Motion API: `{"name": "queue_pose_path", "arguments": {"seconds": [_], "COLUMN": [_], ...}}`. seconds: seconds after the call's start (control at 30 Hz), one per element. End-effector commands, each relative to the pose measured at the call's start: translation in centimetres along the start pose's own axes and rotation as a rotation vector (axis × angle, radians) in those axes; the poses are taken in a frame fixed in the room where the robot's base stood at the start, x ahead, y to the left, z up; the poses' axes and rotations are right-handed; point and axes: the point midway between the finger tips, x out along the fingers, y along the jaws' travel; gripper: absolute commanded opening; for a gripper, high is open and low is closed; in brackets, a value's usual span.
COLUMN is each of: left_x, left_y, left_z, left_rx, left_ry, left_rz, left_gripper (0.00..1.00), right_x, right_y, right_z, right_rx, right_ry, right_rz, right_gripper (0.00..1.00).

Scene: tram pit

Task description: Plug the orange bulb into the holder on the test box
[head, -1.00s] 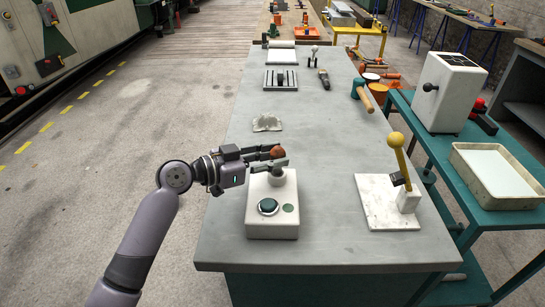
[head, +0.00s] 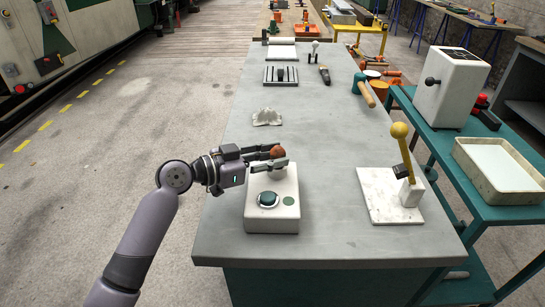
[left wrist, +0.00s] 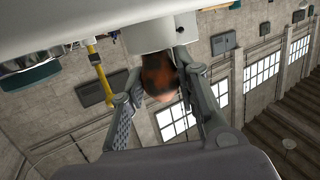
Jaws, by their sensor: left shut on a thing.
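The white test box (head: 272,220) stands on the near part of the grey bench, with a big green button and a smaller green spot on it. My left gripper (head: 272,158) is shut on the orange bulb (head: 277,152), right over the back of the box. In the left wrist view the bulb (left wrist: 158,76) is between both fingers (left wrist: 160,90), its end up against the white round holder (left wrist: 150,34). How far it sits inside the holder I cannot tell. In the head view the fingers mostly hide the holder. My right gripper is not in view.
A marble plate (head: 388,197) with a yellow-knobbed lever (head: 401,150) stands to the right. A crumpled grey-white piece (head: 267,118) lies behind the box. A teal-headed mallet (head: 363,88) lies at the bench's right edge. The bench between box and lever is clear.

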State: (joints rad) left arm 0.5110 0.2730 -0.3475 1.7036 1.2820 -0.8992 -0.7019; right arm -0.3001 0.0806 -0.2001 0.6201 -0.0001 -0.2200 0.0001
Motion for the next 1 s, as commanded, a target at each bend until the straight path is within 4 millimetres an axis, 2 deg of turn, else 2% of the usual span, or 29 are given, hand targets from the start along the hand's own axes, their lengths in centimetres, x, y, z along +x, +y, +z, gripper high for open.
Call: {"name": "queue_pose_path", "arguments": {"seconds": [0.07,0.1,0.43,0.77,0.87,1.0], "left_x": [0.0,0.0,0.0,-0.1,-0.9,-3.4], "left_y": [0.0,0.0,0.0,0.0,-0.1,0.0], "left_z": [0.2,0.2,0.2,0.2,0.2,0.2], "left_rx": [-0.002,-0.002,-0.001,-0.001,0.000,0.001], "left_ry": [-0.004,-0.004,-0.003,-0.003,-0.005,-0.007], "left_rz": [0.001,0.001,0.001,0.001,-0.001,-0.002], "left_gripper": [0.08,0.29,0.51,0.52,0.52,0.52], "right_x": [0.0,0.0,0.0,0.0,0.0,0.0], "right_y": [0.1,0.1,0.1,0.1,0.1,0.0], "right_z": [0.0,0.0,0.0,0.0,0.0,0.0], "right_rx": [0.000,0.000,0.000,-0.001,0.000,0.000], "right_ry": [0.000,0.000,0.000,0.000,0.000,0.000], "right_rz": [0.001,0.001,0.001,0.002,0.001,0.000], "right_gripper": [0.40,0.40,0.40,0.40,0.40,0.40]}}
